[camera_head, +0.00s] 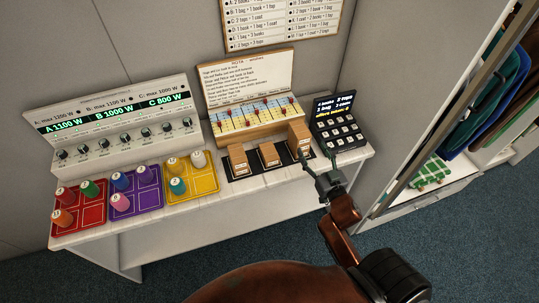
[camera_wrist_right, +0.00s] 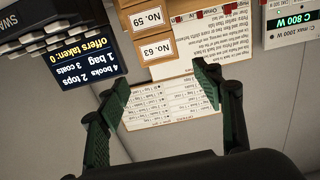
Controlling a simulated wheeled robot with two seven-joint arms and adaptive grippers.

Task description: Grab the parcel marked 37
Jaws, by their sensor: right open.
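Brown parcels stand on small black mats on the white table in the head view: a left one (camera_head: 237,160), a middle one (camera_head: 268,155) and a taller right one or stack (camera_head: 299,138). No number is legible there. In the right wrist view two labelled parcel faces (camera_wrist_right: 157,47) (camera_wrist_right: 150,19) seem to read 63 and 59; I see no readable 37. My right gripper (camera_head: 318,154) is open and empty, just right of the right parcel. In the wrist view its fingers (camera_wrist_right: 163,78) are apart with nothing held. My left gripper is out of view.
A black keypad with a lit screen (camera_head: 337,121) stands close right of the gripper. A wooden stand with a notice (camera_head: 246,85) is behind the parcels. Red, purple and yellow trays (camera_head: 206,183) with several cylinders are left. A clothes cabinet is at right.

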